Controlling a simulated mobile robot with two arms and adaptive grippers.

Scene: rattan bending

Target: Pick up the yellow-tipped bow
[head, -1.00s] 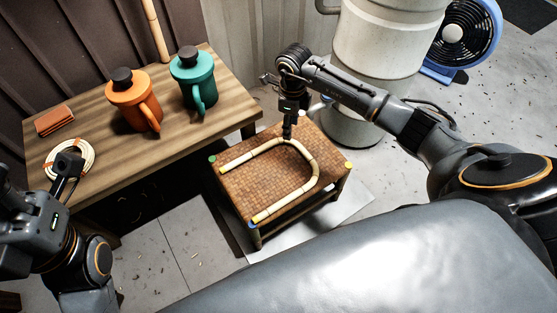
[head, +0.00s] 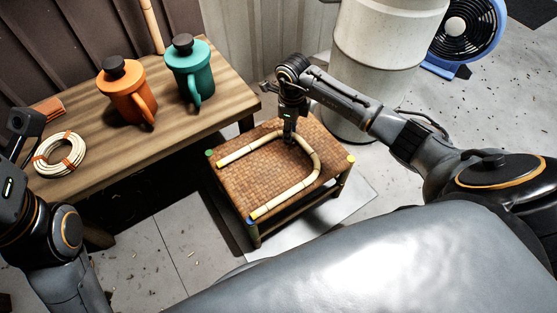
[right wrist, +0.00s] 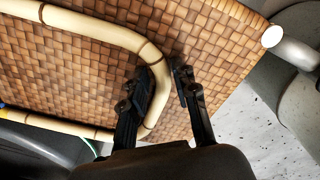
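The yellow-tipped bow (head: 312,163) is a pale U-shaped rattan cane with dark bands. It lies on the woven stool top (head: 262,172), its bend to the right and its yellow end near the stool's front corner. My right gripper (head: 288,137) points down at the bow's far bend. In the right wrist view, the fingers of my right gripper (right wrist: 165,85) are apart, one on each side of the bow's curve (right wrist: 158,75); a gap shows beside the right finger. My left gripper (head: 22,122) is at the left edge; its fingers are not clear.
A white drum (head: 385,50) stands behind my right arm, with a blue fan (head: 465,30) beyond.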

